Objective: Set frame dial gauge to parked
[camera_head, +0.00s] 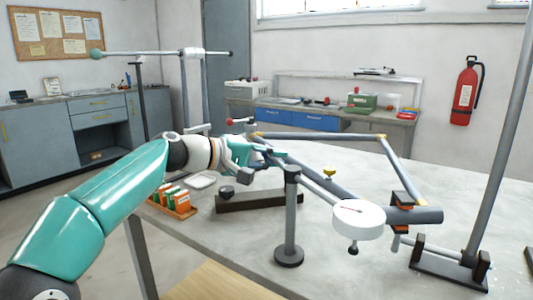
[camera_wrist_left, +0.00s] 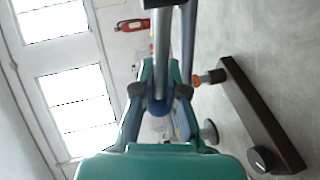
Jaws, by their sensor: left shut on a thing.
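The dial gauge (camera_head: 358,220) is a white round dial with a dark reddish needle, at centre right in the head view. A grey bar (camera_head: 318,187) runs from near my left gripper, past the top of a grey post (camera_head: 290,218), toward the dial. My left gripper (camera_head: 279,155) is at the far end of that bar. In the left wrist view its fingers (camera_wrist_left: 160,92) close around a grey bar with a blue part at its near end. Exactly where they grip is partly hidden. My right gripper is not in view.
The grey frame tubes (camera_head: 412,172) stand behind and right of the gauge, with an orange-lined clamp (camera_head: 402,200). A dark bar (camera_head: 258,201) with a knob and an orange tray (camera_head: 172,202) lie on the table. A tall slanted pole (camera_head: 505,140) stands at right. The table's front right is largely clear.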

